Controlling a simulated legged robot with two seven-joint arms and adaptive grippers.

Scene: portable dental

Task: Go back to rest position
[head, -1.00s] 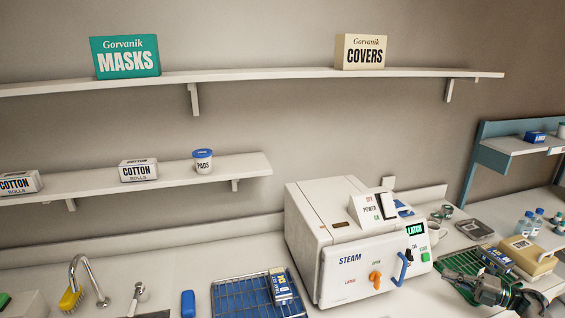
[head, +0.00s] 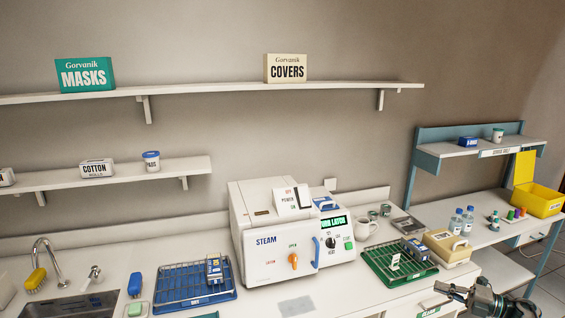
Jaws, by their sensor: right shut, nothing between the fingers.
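My right gripper (head: 455,292) is at the lower right, in front of the counter edge, with its fingers pointing left. It is shut and empty, and clear of the trays and the steam sterilizer. My left gripper is out of view. The white steam sterilizer (head: 262,265) stands on the counter with its front door closed against the body. It has an orange knob, a blue handle and a lit green display whose text is partly readable as "LATCH".
A blue wire tray (head: 178,303) holding a small pack lies left of the sterilizer. A green wire tray (head: 375,268) and a beige box (head: 447,246) are on its right. Bottles (head: 467,219) and a yellow bin (head: 541,203) stand on the side table. A sink (head: 70,305) is at lower left.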

